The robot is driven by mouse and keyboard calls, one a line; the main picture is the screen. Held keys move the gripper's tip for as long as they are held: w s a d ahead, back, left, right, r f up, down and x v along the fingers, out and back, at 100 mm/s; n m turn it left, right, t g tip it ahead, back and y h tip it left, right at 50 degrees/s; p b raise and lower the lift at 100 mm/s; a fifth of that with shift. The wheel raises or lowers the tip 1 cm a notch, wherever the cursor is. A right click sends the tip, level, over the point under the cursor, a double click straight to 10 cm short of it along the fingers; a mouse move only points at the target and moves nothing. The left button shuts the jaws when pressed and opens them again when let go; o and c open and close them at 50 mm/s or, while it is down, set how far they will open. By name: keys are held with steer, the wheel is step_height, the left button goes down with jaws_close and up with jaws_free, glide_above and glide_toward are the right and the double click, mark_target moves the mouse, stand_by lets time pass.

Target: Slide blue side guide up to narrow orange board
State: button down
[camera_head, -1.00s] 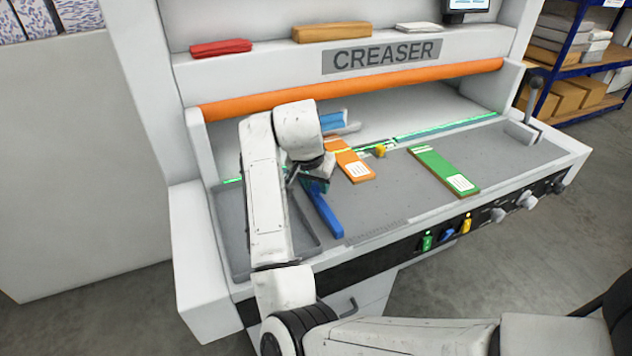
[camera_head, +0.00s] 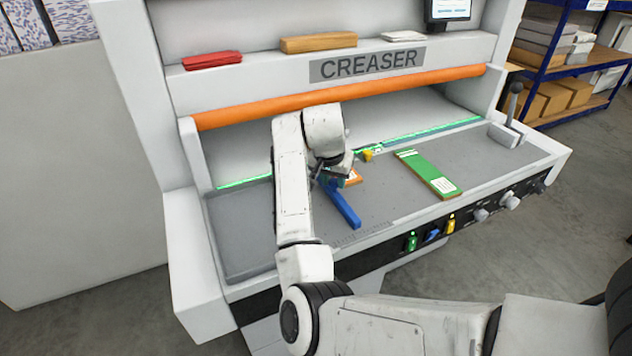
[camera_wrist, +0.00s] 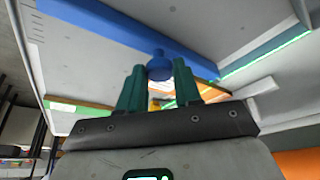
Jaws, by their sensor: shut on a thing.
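The blue side guide (camera_head: 343,203) is a long bar lying front to back on the creaser's grey bed. The wrist view shows it as a blue bar (camera_wrist: 120,25) with a round knob (camera_wrist: 159,66). My gripper (camera_head: 324,178) is shut on that knob, its green fingers on either side of it in the wrist view (camera_wrist: 158,76). The narrow orange board (camera_head: 353,177) lies just right of the guide, mostly hidden by my wrist and the guide. I cannot tell whether guide and board touch.
A green board (camera_head: 428,173) with a white label lies farther right on the bed, with a small yellow piece (camera_head: 367,155) behind. An orange roller (camera_head: 345,96) spans the creaser above the bed. A lever (camera_head: 512,103) stands at the right end. The bed left of my arm is clear.

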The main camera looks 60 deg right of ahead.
steer(key=shift+s+d+r, duration=0.1)
steer(key=shift+s+d, duration=0.2)
steer(key=shift+d, duration=0.3)
steer(key=shift+a, duration=0.1)
steer(key=c, duration=0.8)
jaws_free()
steer(key=v, duration=1)
steer(key=shift+a+r+b, duration=0.25)
steer(key=shift+b, duration=0.1)
